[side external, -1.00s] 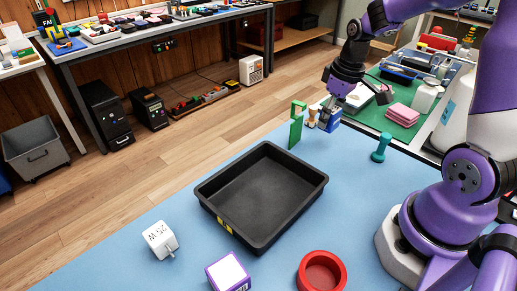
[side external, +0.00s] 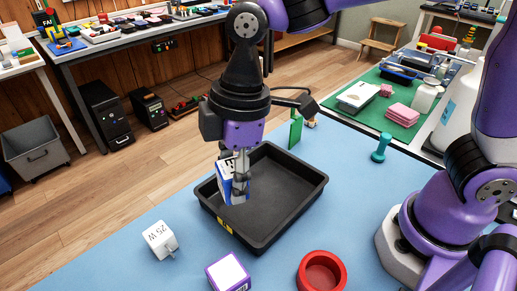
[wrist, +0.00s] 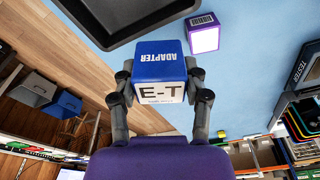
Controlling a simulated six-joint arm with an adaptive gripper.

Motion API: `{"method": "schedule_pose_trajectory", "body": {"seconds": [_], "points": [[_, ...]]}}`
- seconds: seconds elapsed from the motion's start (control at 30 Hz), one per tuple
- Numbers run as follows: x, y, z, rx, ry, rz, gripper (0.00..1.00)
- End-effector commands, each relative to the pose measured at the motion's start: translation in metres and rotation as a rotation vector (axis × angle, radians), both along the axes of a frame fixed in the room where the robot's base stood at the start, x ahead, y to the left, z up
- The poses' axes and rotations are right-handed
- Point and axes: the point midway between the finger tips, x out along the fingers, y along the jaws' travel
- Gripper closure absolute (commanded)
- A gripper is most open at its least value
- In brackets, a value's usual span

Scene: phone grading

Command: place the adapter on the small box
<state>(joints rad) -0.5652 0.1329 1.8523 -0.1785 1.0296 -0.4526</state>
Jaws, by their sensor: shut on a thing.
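My gripper (side external: 238,178) is shut on the adapter (side external: 226,186), a blue and white block. It holds the adapter in the air in front of the tray's left part in the side view. In the wrist view the adapter (wrist: 160,66) sits between both fingers (wrist: 160,88), with "ADAPTER" on its blue face and "E-T" on its white face. The small box (side external: 228,273) is purple with a white top and stands on the blue table at the front. It also shows in the wrist view (wrist: 204,40), apart from the adapter.
An empty black tray (side external: 297,204) lies mid-table. A green upright piece (side external: 296,130) and a teal dumbbell-shaped piece (side external: 381,147) stand farther back.

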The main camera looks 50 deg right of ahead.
Motion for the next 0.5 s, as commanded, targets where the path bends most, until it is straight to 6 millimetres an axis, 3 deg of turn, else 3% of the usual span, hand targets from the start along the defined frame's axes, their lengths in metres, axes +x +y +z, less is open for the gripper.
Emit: {"method": "schedule_pose_trajectory", "body": {"seconds": [0.03,0.1,0.2,0.27,0.5], "points": [[-0.013,0.020,0.001,0.001,0.000,0.104,0.82],[-0.027,0.040,0.002,0.000,-0.001,0.216,0.82],[-0.043,0.058,0.003,0.001,-0.003,0.327,0.82],[-0.049,0.064,0.002,0.001,-0.001,0.367,0.82],[-0.053,0.068,-0.032,0.000,0.000,0.395,0.82]]}}
